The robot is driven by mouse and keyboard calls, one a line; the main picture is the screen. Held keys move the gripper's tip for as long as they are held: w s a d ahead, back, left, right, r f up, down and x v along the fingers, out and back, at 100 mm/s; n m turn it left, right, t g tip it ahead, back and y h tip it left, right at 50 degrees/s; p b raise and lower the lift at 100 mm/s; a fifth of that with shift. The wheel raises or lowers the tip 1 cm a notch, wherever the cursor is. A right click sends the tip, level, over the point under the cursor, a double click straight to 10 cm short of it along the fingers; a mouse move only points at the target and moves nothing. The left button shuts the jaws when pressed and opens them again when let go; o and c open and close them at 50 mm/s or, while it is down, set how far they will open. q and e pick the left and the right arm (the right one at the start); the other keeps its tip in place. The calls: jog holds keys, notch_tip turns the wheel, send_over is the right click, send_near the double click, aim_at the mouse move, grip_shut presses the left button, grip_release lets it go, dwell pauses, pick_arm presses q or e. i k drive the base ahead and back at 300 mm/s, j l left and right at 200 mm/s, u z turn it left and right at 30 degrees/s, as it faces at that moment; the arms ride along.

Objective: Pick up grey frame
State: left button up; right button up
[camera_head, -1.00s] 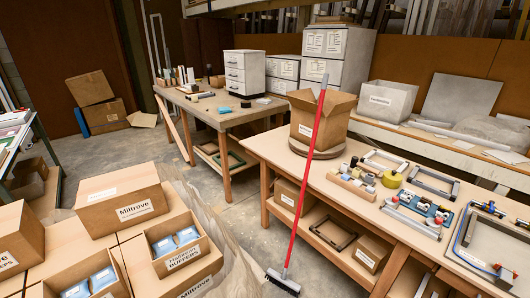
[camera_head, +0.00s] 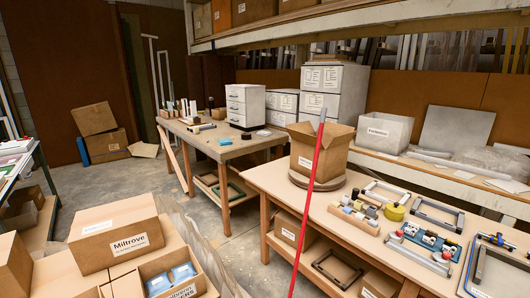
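Two rectangular frames lie flat at the back of the right workbench (camera_head: 262,180). One is a darker grey frame (camera_head: 434,223); the other, to its left, is a paler grey frame (camera_head: 391,186). A yellow round object (camera_head: 393,212) sits between them. I cannot tell for certain which one the task names. Neither of my grippers is in view, and nothing is seen touching the frames.
A red pole (camera_head: 310,205) stands before the right workbench. A cardboard box (camera_head: 318,157) is on its left end. A blue-edged frame (camera_head: 474,262) lies at right. Cartons (camera_head: 115,235) fill the lower left. Grey floor is open between the cartons and benches.

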aim_at(455, 230)
jog(key=z, duration=1.4)
